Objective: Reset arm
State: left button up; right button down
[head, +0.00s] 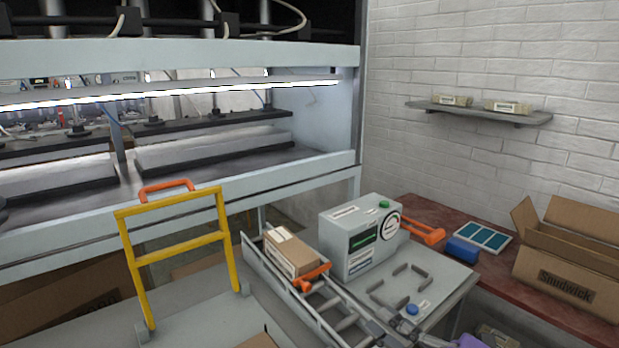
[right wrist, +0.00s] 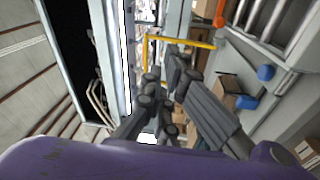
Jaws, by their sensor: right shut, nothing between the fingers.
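My right gripper (head: 378,322) is at the bottom of the head view, in front of the grey table with the control box (head: 362,238). Part of it is cut off by the lower edge. In the right wrist view its dark fingers (right wrist: 165,78) are shut with nothing between them. My left gripper is not in the head view.
A cardboard box (head: 291,252) lies on the roller conveyor (head: 345,322). An open carton (head: 565,270) sits on the red bench (head: 448,208) at right.

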jog(key=s+d+f+m+h+p, duration=0.2)
jog(key=s+d+f+m+h, duration=0.15)
jog(key=f+m, duration=0.3)
jog(key=s+d+f+m+h+p, duration=0.1)
jog(key=s+d+f+m+h, duration=0.3)
jog(key=f, duration=0.3)
jog(key=s+d+f+m+h+p, duration=0.2)
jog(key=d+f+m+h, duration=0.15)
jog(key=f+m, duration=0.35)
pick_arm(q)
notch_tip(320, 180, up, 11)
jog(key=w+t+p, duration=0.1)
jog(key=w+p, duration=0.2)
jog(key=p, duration=0.1)
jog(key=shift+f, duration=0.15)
pick_arm(e)
jog(key=s+a+f+m+g, duration=0.1)
jog(key=s+f+m, duration=0.1)
jog(key=s, duration=0.5)
jog(key=s+a+f+m+g+h, duration=0.1)
jog(key=s+a+f+m+g, duration=0.1)
jog(key=s, duration=0.6)
jog(key=s+a+f+m+g+h, duration=0.1)
jog(key=s+f+m+g, duration=0.1)
jog(key=s+f, duration=0.3)
jog(key=shift+s+a+m, duration=0.4)
jog(key=shift+s+m, duration=0.25)
jog(key=shift+s, duration=0.55)
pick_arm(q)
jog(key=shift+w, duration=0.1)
